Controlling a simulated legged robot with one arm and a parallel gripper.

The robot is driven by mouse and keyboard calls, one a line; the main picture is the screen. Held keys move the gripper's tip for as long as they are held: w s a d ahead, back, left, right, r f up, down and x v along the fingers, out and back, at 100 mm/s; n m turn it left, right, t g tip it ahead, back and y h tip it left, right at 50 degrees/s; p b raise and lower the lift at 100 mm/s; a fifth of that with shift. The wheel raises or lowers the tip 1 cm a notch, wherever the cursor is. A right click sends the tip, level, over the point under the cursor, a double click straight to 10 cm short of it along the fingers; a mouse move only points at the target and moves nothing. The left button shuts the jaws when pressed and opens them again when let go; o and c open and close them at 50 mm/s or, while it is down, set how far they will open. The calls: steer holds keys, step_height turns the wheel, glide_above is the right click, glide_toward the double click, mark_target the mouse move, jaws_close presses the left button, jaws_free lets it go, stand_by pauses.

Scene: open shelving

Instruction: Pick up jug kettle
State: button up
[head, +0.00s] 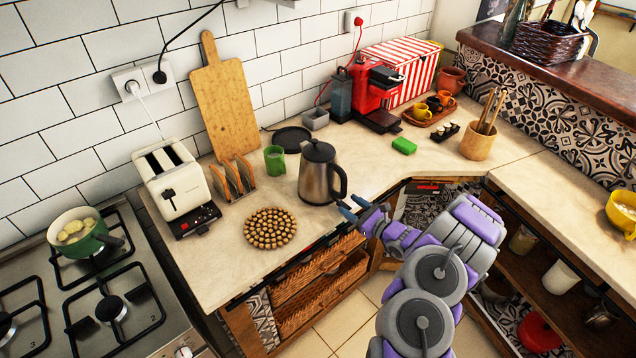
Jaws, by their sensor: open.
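The jug kettle (319,174) stands upright on the countertop near the inner corner. It has a brushed metal body, a black lid and a black handle on its right side. My gripper (350,207) is open and empty, just right of and in front of the kettle, with its dark blue fingertips close to the lower end of the handle. I cannot tell from this single view whether a fingertip touches the handle.
A green cup (275,160), a toast rack (233,179) and a round brown trivet (270,228) lie left of the kettle. A black round base (291,138) is behind it. The front counter edge is near my gripper.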

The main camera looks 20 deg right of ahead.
mark_target(340, 197)
steer(key=shift+w+a, duration=0.3)
steer(key=shift+w, duration=0.1)
steer(key=shift+w+d+f, duration=0.1)
steer(key=shift+w+d, duration=0.1)
steer(key=shift+w, duration=0.15)
steer(key=w, duration=0.1)
steer(key=w+b, duration=0.1)
steer(key=w, duration=0.1)
steer(key=shift+f+b, duration=0.3)
steer(key=shift+f, duration=0.1)
steer(key=shift+w+a+r, duration=0.2)
steer(key=shift+w+a, duration=0.3)
steer(key=shift+a, duration=0.3)
steer(key=shift+a+r, duration=0.15)
steer(key=shift+a, duration=0.4)
steer(key=shift+d, duration=0.9)
steer(key=c, duration=0.6)
steer(key=shift+a, duration=0.25)
steer(key=c, duration=0.3)
steer(key=shift+a, duration=0.35)
jaws_close()
steer(key=shift+d, duration=0.3)
